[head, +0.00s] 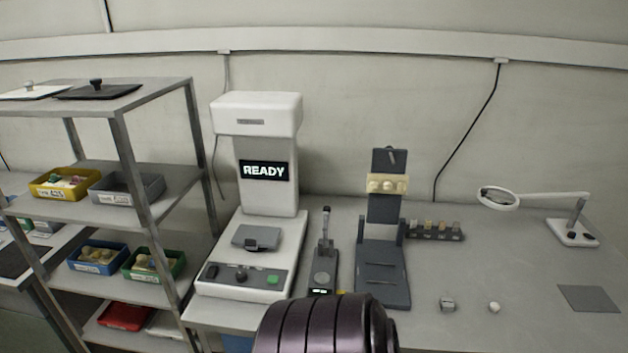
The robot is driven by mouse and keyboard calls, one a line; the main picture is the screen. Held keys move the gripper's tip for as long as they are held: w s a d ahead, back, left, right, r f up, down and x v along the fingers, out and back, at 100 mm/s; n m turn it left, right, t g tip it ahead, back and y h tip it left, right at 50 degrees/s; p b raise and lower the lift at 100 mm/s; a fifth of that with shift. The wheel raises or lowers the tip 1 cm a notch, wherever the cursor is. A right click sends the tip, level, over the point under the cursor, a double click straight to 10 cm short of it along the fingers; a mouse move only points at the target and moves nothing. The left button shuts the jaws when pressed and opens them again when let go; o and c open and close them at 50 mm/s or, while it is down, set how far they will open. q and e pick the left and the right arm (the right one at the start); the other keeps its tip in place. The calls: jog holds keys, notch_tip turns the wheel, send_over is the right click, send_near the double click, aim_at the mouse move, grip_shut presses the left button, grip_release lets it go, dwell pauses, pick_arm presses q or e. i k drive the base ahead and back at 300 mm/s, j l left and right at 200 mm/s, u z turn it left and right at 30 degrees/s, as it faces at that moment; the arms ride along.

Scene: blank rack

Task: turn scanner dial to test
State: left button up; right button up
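The scanner (256,112) is a tall white machine on the bench, left of centre. Its dark screen (264,170) reads READY. A dark round knob, seemingly the dial (241,276), sits in the middle of its sloped front panel. A black switch (211,272) is left of the dial and a green button (273,280) is right of it. The dial's markings are too small to read. A grey plate with a small dark piece (257,238) lies on the scanner's bed. Neither gripper shows; only a dark purple link of my own arm is at the bottom centre.
A metal shelf rack (134,160) with coloured bins stands close on the left. Right of the scanner are a small dark upright tool (324,262) and a dark hinged fixture (383,275). A magnifier lamp (498,198) stands farther right. The right bench front is mostly clear.

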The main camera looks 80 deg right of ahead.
aim_at(241, 276)
jog(key=z, duration=2.1)
